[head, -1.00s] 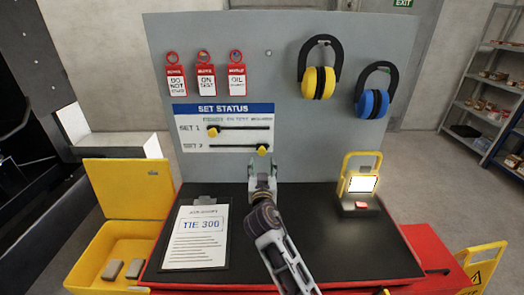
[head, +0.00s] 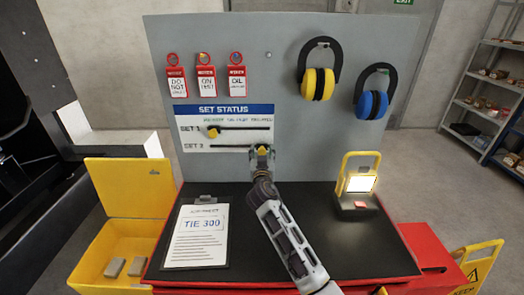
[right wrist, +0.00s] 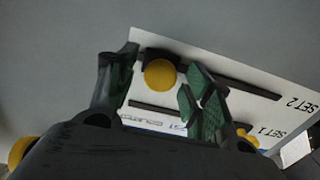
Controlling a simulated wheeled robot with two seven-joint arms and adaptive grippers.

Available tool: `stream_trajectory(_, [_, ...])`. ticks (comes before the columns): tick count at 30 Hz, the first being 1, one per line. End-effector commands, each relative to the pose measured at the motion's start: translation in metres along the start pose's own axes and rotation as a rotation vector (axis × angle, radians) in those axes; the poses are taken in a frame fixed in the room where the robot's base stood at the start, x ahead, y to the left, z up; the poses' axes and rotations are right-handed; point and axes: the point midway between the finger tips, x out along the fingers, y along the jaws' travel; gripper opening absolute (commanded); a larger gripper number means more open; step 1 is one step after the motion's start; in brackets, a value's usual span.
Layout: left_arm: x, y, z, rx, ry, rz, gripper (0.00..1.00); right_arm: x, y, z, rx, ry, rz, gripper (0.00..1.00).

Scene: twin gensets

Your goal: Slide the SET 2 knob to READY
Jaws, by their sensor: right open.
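The SET STATUS board (head: 222,109) is on the grey upright panel, with a SET 1 slot above a SET 2 slot. The yellow SET 1 knob (head: 213,131) is near the left end of its slot. The yellow SET 2 knob (head: 262,151) is toward the right end of its slot, partly hidden by my right gripper (head: 262,157). In the right wrist view, my right gripper (right wrist: 160,88) is open, with its fingers on either side of the SET 2 knob (right wrist: 160,73). I cannot tell whether they touch it. My left gripper is not in view.
A clipboard (head: 197,236) lies on the black bench top, and a lit yellow work lamp (head: 358,184) stands at right. Red tags (head: 206,82) and yellow ear defenders (head: 318,84) hang on the panel above. An open yellow box (head: 104,255) is at lower left.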

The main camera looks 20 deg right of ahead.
Motion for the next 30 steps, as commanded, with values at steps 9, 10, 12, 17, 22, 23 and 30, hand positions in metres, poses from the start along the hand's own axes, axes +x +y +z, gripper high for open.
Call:
stream_trajectory(9, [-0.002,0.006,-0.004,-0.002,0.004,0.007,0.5,0.014,0.0,-0.001,0.001,0.0,0.001,0.51])
stream_trajectory(10, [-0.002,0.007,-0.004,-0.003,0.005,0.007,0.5,0.014,0.0,-0.001,0.001,0.0,0.001,0.51])
stream_trajectory(12, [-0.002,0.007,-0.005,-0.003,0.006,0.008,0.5,0.015,0.0,0.0,0.001,0.0,0.001,0.51])
stream_trajectory(17, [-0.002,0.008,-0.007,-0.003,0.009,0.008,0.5,0.014,0.0,0.0,0.001,0.0,0.001,0.51])
stream_trajectory(22, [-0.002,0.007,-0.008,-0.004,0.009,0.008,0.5,0.014,0.0,0.0,0.001,0.0,0.001,0.33])
stream_trajectory(23, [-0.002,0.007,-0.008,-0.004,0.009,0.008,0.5,0.014,0.0,0.0,0.001,0.0,0.001,0.29])
stream_trajectory(30, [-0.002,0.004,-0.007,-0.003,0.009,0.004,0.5,0.014,0.001,0.0,0.001,0.0,0.001,0.0])
